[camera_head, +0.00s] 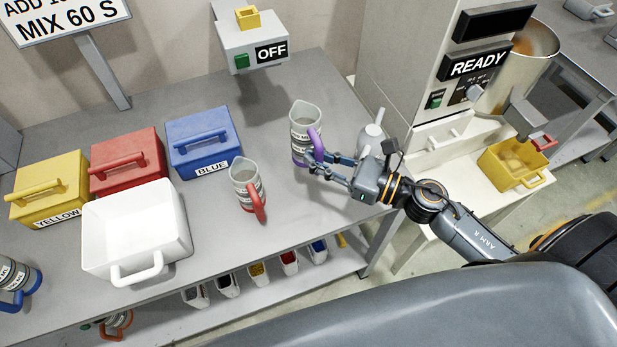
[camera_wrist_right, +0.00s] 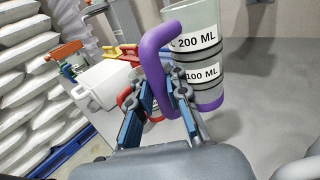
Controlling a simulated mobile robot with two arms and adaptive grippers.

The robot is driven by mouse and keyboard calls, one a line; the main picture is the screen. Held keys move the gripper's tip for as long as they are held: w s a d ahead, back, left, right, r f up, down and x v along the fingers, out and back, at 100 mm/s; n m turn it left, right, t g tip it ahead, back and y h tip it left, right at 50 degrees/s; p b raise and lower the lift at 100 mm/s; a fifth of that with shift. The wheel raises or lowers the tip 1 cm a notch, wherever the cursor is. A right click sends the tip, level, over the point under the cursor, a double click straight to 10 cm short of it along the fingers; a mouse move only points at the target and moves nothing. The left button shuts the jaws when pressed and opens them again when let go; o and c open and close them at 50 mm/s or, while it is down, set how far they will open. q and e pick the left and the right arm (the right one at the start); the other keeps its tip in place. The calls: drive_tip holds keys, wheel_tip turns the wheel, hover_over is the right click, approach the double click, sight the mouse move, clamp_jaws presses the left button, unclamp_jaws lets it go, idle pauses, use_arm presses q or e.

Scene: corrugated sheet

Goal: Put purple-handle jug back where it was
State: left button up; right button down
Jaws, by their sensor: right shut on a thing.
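The purple-handle jug (camera_head: 304,122) is a clear jug with measuring labels, upright at the right part of the grey table in the head view. My right gripper (camera_head: 316,163) is shut on its purple handle. In the right wrist view the jug (camera_wrist_right: 205,45) shows its 200 ML and 100 ML labels and a purple base, and the blue fingers of the gripper (camera_wrist_right: 160,105) close around the handle's lower part. Whether the base touches the table I cannot tell. My left gripper is not in view.
A red-handle jug (camera_head: 246,185) stands left of it. A white bin (camera_head: 137,232) and yellow (camera_head: 48,190), red (camera_head: 127,160) and blue (camera_head: 203,142) lidded boxes fill the left. A white bottle-like vessel (camera_head: 372,135) stands close right. The table (camera_head: 275,95) behind is clear.

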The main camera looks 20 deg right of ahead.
drive_tip(key=shift+w+d+f+g, duration=0.1)
drive_tip(key=shift+w+d+g, duration=0.15)
drive_tip(key=shift+d+g, duration=0.1)
drive_tip(key=shift+w+d+f+n+y, duration=0.1)
drive_tip(key=shift+d+f+n+y, duration=0.1)
drive_tip(key=shift+f+n+y, duration=0.1)
wheel_tip(320, 180, down, 5)
wheel_tip(320, 180, down, 4)
drive_tip(key=shift+f, duration=0.25)
